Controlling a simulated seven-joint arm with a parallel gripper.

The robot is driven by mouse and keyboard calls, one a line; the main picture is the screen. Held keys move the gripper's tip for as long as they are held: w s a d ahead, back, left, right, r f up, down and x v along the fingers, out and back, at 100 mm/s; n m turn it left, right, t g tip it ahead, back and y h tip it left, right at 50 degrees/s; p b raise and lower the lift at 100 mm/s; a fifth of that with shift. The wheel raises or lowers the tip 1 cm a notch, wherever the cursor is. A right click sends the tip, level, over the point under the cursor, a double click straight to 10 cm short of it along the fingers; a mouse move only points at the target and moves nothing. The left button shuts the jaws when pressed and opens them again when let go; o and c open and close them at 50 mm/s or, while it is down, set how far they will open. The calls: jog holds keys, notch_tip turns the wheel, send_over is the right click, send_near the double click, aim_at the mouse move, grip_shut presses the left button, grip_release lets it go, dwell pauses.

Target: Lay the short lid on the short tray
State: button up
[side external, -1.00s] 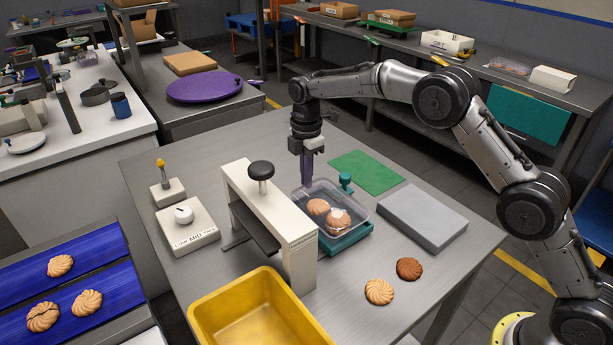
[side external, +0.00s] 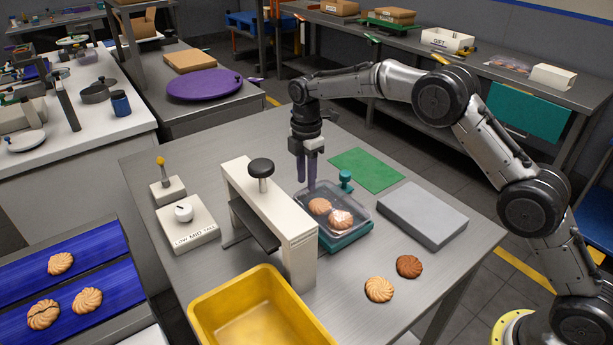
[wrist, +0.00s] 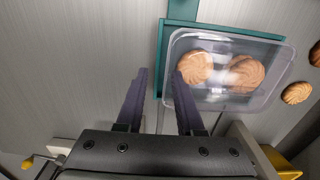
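The short tray (side external: 352,232) is clear plastic and sits in a teal holder (side external: 345,245) with two biscuits inside. A clear lid (wrist: 232,45) seems to lie over its top, showing as a glossy sheen across the biscuits; its edges are hard to tell from the tray rim, so I cannot tell how flush it sits. My gripper (side external: 306,186) is open, its two purple fingers pointing down at the tray's back-left edge. In the wrist view my gripper (wrist: 160,74) has nothing between its fingers, and one fingertip overlaps the tray's edge in the picture.
A cream press (side external: 270,205) with a black knob stands left of the tray. A teal knob (side external: 346,177) stands behind it. A grey block (side external: 422,214), a green mat (side external: 367,170), loose biscuits (side external: 379,290) and a yellow bin (side external: 205,313) surround it. A dial box (side external: 188,228) is at left.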

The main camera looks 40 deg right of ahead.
notch_tip(320, 180, up, 14)
dwell(0.6)
